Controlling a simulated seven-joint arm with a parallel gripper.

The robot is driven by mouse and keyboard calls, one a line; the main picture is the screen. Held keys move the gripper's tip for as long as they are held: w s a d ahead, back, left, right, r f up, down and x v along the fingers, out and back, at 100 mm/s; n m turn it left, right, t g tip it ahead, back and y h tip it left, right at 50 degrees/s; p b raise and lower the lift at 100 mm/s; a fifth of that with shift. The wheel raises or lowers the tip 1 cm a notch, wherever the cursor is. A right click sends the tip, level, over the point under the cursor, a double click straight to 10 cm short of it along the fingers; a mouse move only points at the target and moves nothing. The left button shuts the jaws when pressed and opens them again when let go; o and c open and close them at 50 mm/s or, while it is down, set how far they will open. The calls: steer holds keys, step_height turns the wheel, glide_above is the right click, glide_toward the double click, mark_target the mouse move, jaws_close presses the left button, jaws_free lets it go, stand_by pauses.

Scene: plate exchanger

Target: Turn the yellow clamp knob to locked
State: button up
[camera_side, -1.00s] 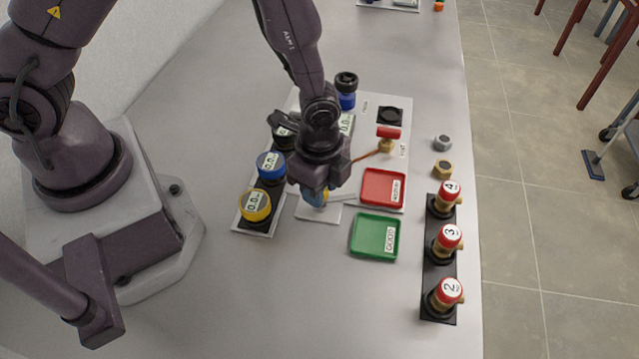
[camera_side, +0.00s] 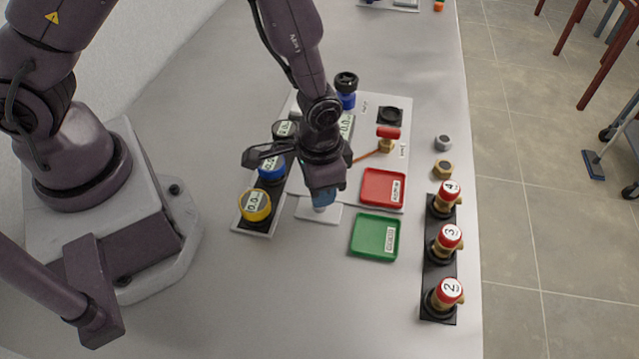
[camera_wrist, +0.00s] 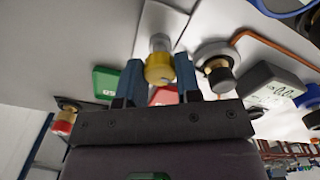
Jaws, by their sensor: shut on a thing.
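The yellow clamp knob (camera_wrist: 159,68) shows in the wrist view between the two blue fingertips of my gripper (camera_wrist: 159,82). My gripper is shut on it, with one finger on either side. In the side view my gripper (camera_side: 323,198) points down over a small white base plate (camera_side: 332,215). There the knob is hidden behind the blue fingers. I cannot read any lock marking on the clamp.
A red tray (camera_side: 370,192) and a green tray (camera_side: 362,237) lie right of my gripper. A yellow-topped gauge (camera_side: 256,205) and a blue-topped gauge (camera_side: 270,168) stand close on the left. Numbered red-capped valves (camera_side: 447,238) stand farther right. The front table area is clear.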

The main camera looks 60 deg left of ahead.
steer(key=shift+n, duration=1.3)
steer(key=o, duration=0.9)
step_height(320, 180, up, 13)
